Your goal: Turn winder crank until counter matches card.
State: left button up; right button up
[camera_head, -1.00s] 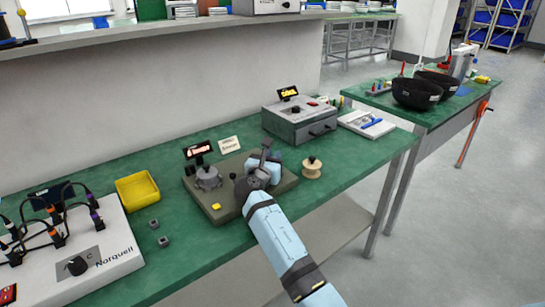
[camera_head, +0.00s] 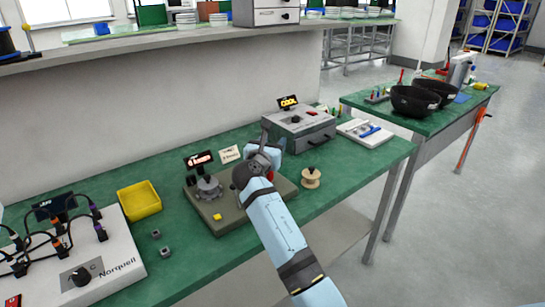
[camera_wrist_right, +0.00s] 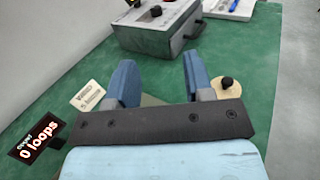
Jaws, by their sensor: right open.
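The winder has an olive base plate (camera_head: 226,222) on the green bench, with a grey round former (camera_head: 208,187) at its left. Its counter display (camera_head: 198,160) stands behind; in the right wrist view the counter (camera_wrist_right: 38,135) reads "0 loops". A small cream card (camera_head: 229,154) lies behind the winder and also shows in the right wrist view (camera_wrist_right: 88,95); its writing is too small to read. My right gripper (camera_head: 270,143) is over the winder's right part, its fingers (camera_wrist_right: 160,78) apart with nothing between them. The crank cannot be made out; my arm covers that part. My left gripper is out of view.
A yellow bin (camera_head: 139,201) and a white cable panel (camera_head: 112,262) are at left. A shelf overhangs the back.

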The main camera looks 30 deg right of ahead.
notch_tip(320, 180, up, 12)
jog(key=p, duration=0.2)
jog(key=shift+f, duration=0.1)
